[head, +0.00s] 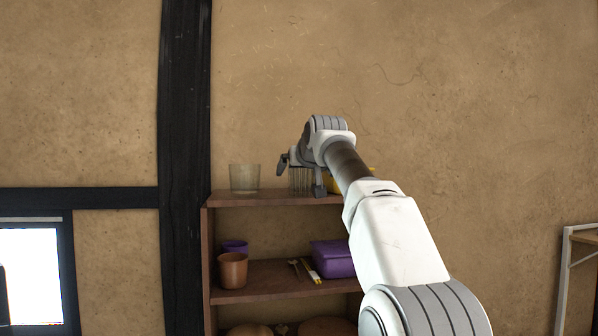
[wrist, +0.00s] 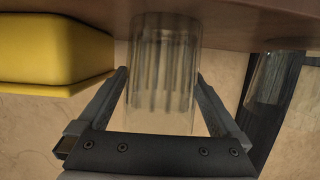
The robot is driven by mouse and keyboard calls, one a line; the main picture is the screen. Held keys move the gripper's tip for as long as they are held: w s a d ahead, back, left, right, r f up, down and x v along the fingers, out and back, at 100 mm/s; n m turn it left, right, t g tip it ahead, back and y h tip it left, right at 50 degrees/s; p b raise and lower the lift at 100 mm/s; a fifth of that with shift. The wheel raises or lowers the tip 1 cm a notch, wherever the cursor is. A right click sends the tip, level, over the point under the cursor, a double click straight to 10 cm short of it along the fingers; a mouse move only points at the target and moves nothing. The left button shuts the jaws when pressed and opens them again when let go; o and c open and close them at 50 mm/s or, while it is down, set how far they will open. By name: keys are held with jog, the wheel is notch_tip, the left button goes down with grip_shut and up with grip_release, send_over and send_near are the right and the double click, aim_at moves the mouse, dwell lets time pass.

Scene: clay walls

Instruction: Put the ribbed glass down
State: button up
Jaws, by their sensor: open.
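The ribbed glass (wrist: 163,62) is clear with vertical ribs. It appears to stand upright on the brown top board of the shelf unit (head: 232,199). In the head view the ribbed glass (head: 300,181) is partly hidden by my gripper (head: 301,175). In the wrist view my gripper (wrist: 161,77) is open, with one finger on each side of the glass. Small gaps seem to show between the fingers and the glass. The wrist picture is upside down, with the board at its top.
A plain clear glass (head: 244,178) stands left of my gripper on the top board. A yellow object (wrist: 50,50) is close on the other side. Lower shelves hold a brown cup (head: 233,271), a purple box (head: 333,259) and utensils. The wall is close behind.

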jog(key=b+v, duration=0.4)
jog(key=v, duration=0.8)
jog(key=shift+s, duration=0.1)
jog(key=s+d+f+g+h, duration=0.1)
jog(key=s+d+f+g, duration=0.1)
jog(key=s+f, duration=1)
jog(key=s+d+f+m+g+h, duration=0.1)
jog(key=s+d+f+g, duration=0.2)
jog(key=s+f, duration=0.9)
jog(key=s+d+f+m+g+h, duration=0.1)
jog(key=s+d+f+g, duration=0.2)
jog(key=s+f, duration=0.9)
notch_tip(320, 180, down, 7)
jog(key=shift+s+d+r, duration=0.1)
jog(key=shift+s+d, duration=0.2)
jog(key=shift+d, duration=0.9)
